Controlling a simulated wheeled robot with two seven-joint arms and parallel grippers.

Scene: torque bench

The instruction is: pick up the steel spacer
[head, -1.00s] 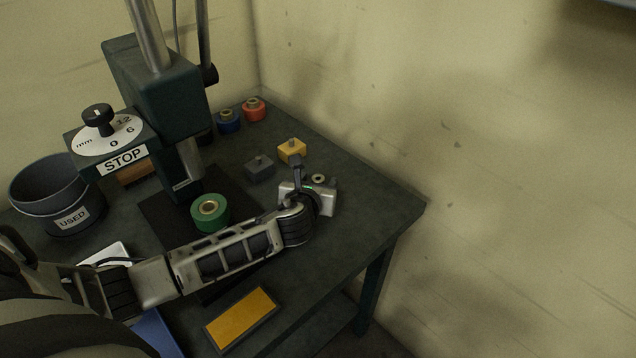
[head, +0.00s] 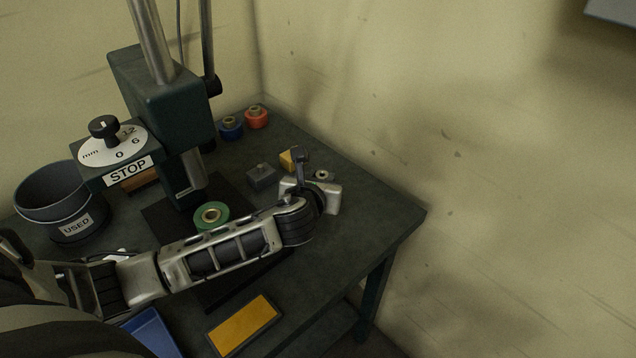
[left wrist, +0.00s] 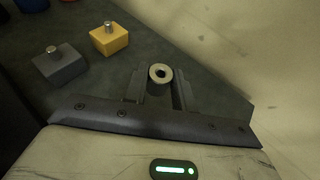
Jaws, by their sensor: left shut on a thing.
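The steel spacer (left wrist: 160,74) is a short grey cylinder with a hole through its top. In the left wrist view it stands upright between the two fingers of my left gripper (left wrist: 158,90), which is shut on it. In the head view the spacer (head: 322,175) shows as a small ring just beyond the left gripper (head: 318,181), over the right part of the bench. Its lower part is hidden, so I cannot tell how far it is above the bench top. My right gripper is not in view.
A grey block (head: 261,175) and a yellow block (head: 287,160), each with a peg, stand close left of the gripper. A green ring (head: 211,216) lies under the press (head: 160,105). The bench's right corner is clear.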

